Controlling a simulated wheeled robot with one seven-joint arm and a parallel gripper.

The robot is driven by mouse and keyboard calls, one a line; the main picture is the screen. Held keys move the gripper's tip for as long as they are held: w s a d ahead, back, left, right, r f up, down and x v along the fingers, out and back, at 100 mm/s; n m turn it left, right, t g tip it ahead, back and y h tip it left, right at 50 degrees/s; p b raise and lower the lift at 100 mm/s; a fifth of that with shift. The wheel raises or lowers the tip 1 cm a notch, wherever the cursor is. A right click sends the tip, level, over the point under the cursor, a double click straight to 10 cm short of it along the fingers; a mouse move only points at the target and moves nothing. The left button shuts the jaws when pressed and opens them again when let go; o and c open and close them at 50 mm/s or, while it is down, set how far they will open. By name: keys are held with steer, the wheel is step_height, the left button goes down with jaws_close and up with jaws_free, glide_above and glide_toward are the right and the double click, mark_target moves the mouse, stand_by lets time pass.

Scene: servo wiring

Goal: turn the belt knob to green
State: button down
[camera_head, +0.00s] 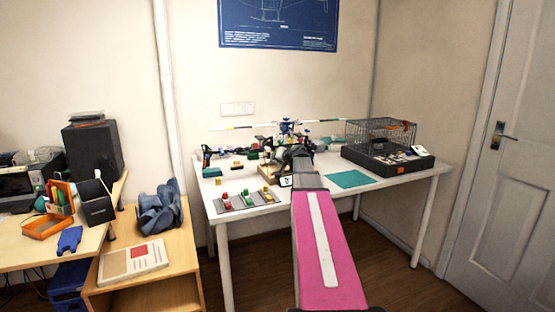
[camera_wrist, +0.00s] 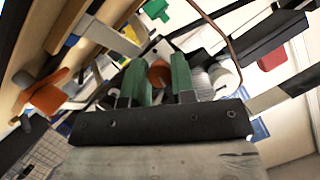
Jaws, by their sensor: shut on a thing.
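My gripper (camera_wrist: 160,80) shows in the wrist view as two green fingers on a dark bar. They are shut on a small orange-brown round piece (camera_wrist: 159,73). I cannot tell whether this piece is the belt knob, and no green mark for it can be made out. In the head view my arm reaches over the white table (camera_head: 222,216) to the model helicopter (camera_head: 287,127) at the back. The fingertips and the held piece are hidden there behind my arm.
A grey tray (camera_head: 236,208) with red, green and yellow pieces is at the table's front left. A wire cage (camera_head: 380,133) stands on a black base at the right. A teal mat (camera_head: 348,179) lies bare. An orange part (camera_wrist: 48,92) is left of the fingers.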

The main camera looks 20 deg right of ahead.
stand_by(0.4)
steer(key=c, duration=0.9)
jaws_free()
steer(key=shift+c, duration=0.2)
steer(key=v, duration=1)
steer(key=shift+s+d, duration=0.15)
steer(key=shift+s, duration=0.2)
steer(key=shift+r, duration=0.1)
